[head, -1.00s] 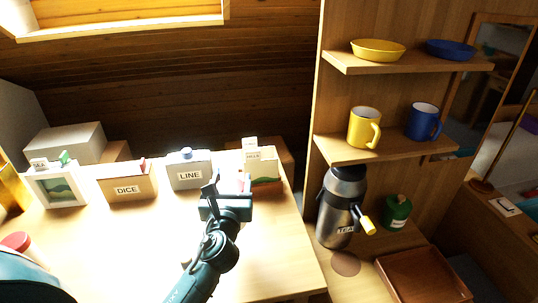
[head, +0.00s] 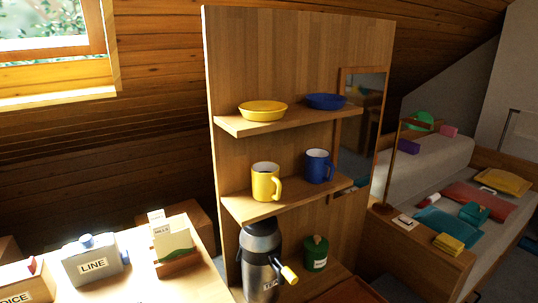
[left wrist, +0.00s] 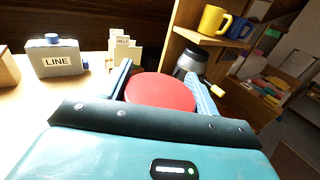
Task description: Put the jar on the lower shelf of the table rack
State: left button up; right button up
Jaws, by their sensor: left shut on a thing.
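In the left wrist view my left gripper (left wrist: 163,84) is shut on the jar. Only its round red lid (left wrist: 160,92) shows clearly, between the two fingers; the jar's body is hidden below. A tall wooden rack panel (head: 225,80) carries two shelves in the head view. Its upper shelf (head: 232,124) holds a yellow bowl (head: 263,110) and a blue bowl (head: 326,101). Its lower shelf (head: 240,208) holds a yellow mug (head: 265,182) and a blue mug (head: 317,166). Neither gripper shows in the head view.
Below the shelves stand a steel flask (head: 261,262) with a yellow handle and a green canister (head: 315,252). On the desk at left are the LINE box (head: 93,261), the DICE box (head: 25,283) and a card holder (head: 174,245). A bed (head: 440,165) lies at right.

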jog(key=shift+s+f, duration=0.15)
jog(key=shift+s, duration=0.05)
pick_arm(q)
jog(key=shift+w, duration=0.1)
dwell(0.5)
